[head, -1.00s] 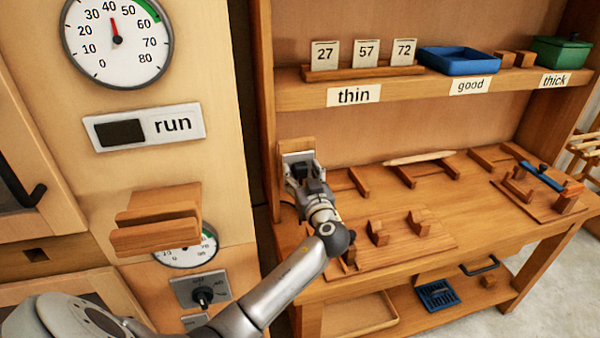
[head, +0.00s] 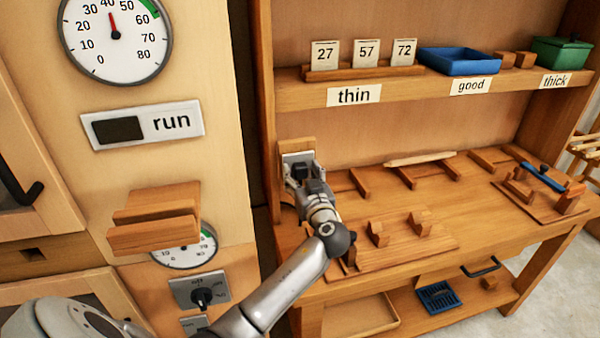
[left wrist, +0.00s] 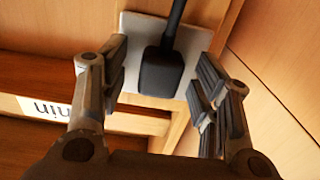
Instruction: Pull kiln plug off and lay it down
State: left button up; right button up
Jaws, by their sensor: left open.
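The kiln plug (left wrist: 162,75) is a black block with a black cord, seated against a pale socket plate (left wrist: 133,35) on a wooden backing. In the head view the plate (head: 297,157) shows at the left end of the workbench, and my left gripper (head: 300,173) covers much of the plug. In the left wrist view my left gripper (left wrist: 161,88) is open, with one finger on each side of the plug. Gaps show between the fingers and the plug. My right gripper is in neither view.
The workbench (head: 395,270) carries wooden fixtures and a pale rod (head: 420,158). A shelf above holds number cards, a blue tray (head: 458,61) and a green box (head: 560,51). The kiln front with dials and a wooden ledge (head: 155,217) stands at left.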

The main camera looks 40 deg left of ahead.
pick_arm(q)
grip_shut()
jog(key=shift+d, duration=0.1)
jog(key=shift+s+d, duration=0.1)
jog(key=shift+s, duration=0.05)
jog(key=shift+b+v, duration=0.75)
jog(key=shift+v, duration=2)
jog(key=shift+s, duration=0.1)
